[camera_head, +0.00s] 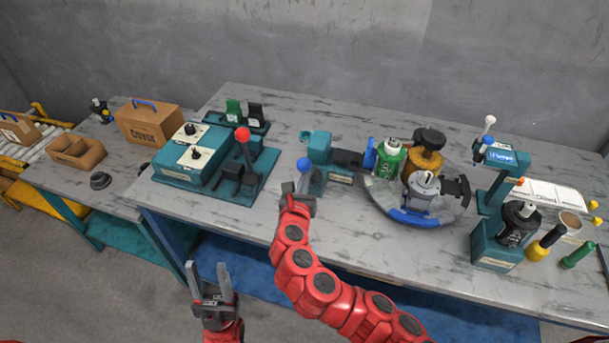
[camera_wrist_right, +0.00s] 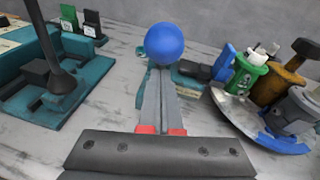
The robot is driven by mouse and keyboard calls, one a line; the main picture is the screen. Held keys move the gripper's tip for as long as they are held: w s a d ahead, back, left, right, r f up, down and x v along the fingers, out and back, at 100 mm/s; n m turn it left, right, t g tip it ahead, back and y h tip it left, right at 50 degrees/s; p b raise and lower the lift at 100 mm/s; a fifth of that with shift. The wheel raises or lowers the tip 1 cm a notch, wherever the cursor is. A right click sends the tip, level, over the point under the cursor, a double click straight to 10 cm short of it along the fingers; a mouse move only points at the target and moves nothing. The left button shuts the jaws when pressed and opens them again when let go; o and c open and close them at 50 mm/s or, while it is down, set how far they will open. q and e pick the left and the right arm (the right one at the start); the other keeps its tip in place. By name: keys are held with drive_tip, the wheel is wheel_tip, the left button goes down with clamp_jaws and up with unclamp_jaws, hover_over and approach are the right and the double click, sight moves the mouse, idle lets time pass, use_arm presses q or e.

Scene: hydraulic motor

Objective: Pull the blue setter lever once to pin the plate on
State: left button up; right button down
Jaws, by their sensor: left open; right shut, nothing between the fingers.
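The blue setter lever's ball knob (camera_head: 304,164) stands at the front of the teal setter (camera_head: 319,147), near the middle of the table. My right gripper (camera_head: 300,190) is shut and empty, just in front of the knob. In the right wrist view the blue knob (camera_wrist_right: 165,44) shows just past the closed fingertips (camera_wrist_right: 160,75); I cannot tell whether they touch it. The lever's shaft is hidden behind the fingers. My left gripper (camera_head: 211,279) is open and empty, low in front of the table edge. I cannot make out the plate for certain.
A round turntable (camera_head: 378,190) with green, orange and grey motor parts stands right of the setter. A red-knobbed lever (camera_head: 242,134) on a teal station stands to the left. A teal press (camera_head: 490,245) is at the right. Bare tabletop (camera_head: 340,215) lies in front.

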drive_tip(key=w+r+g+p, duration=0.1)
drive_tip(key=w+p, duration=0.1)
drive_tip(key=p, duration=0.2)
drive_tip(key=w+d+r+g+p, duration=0.1)
drive_tip(key=w+r+p, duration=0.1)
drive_tip(key=p, duration=0.1)
drive_tip(key=w+d+r+p, duration=0.1)
drive_tip(key=w+r+p, duration=0.1)
drive_tip(key=p, duration=0.2)
drive_tip(key=shift+w+d+g+y+p, duration=0.15)
drive_tip(key=shift+w+g+y+p, duration=0.15)
drive_tip(key=shift+w+g+y, duration=0.1)
drive_tip(key=shift+w+r, duration=0.1)
drive_tip(key=shift+r, duration=0.05)
drive_tip(key=b+v, duration=0.1)
drive_tip(key=v, duration=1.1)
drive_tip(key=shift+s+d+r, duration=0.2)
drive_tip(key=shift+s+r, duration=0.05)
drive_tip(key=shift+r, duration=0.3)
